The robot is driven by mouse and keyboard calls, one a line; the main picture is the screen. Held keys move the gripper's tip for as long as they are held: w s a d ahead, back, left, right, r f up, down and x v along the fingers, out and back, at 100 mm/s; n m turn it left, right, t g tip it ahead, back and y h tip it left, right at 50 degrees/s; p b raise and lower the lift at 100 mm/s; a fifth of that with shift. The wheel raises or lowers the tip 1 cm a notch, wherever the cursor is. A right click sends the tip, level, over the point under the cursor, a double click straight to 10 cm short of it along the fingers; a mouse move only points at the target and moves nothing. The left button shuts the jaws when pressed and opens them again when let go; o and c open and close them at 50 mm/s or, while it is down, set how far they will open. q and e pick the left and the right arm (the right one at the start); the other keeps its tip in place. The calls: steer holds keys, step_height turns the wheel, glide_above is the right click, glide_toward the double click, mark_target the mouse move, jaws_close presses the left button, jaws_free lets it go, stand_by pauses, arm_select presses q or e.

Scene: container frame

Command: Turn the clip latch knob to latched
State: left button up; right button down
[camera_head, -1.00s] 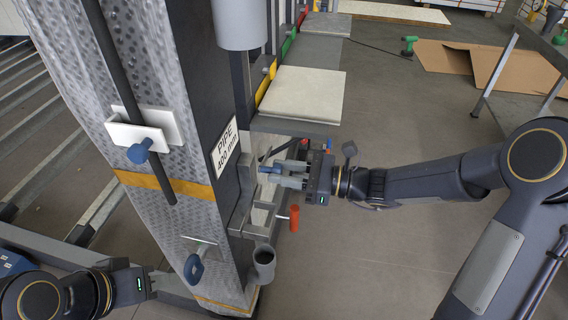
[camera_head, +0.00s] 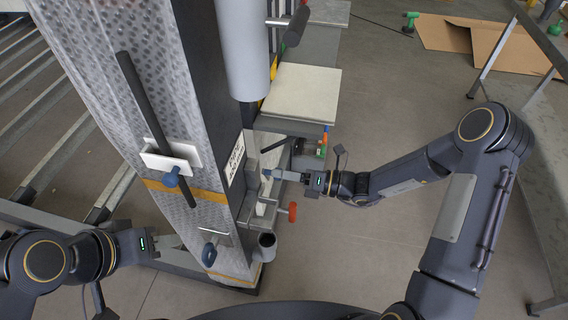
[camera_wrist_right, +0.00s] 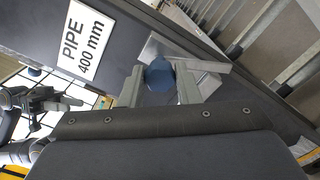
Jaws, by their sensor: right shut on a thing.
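A blue knob (camera_wrist_right: 160,75) sits between the two fingers of my right gripper (camera_wrist_right: 160,88) in the right wrist view, in front of a grey metal bracket. My right gripper (camera_head: 276,174) is shut on this knob (camera_head: 266,173) at the right side of the column in the head view. Another blue knob (camera_head: 172,178) is on a white clip (camera_head: 165,160) around a dark rod on the column's front face. A blue handle (camera_head: 209,254) is lower on that face. My left gripper (camera_head: 168,246) is at the lower left, apart from the handle; its finger opening is unclear.
The column (camera_head: 110,90) carries a "PIPE 400 mm" sign (camera_wrist_right: 85,42). A pale shelf board (camera_head: 302,93) juts out above my right gripper. A red knob (camera_head: 292,211) and a grey cup (camera_head: 267,246) are below it.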

steer(key=shift+m+p, duration=1.9)
steer(key=shift+m, duration=0.5)
steer(key=shift+f, duration=0.1)
steer(key=c, duration=1.1)
jaws_free()
steer(key=b+v, duration=0.1)
steer(key=v, duration=0.7)
steer(key=shift+a, duration=0.1)
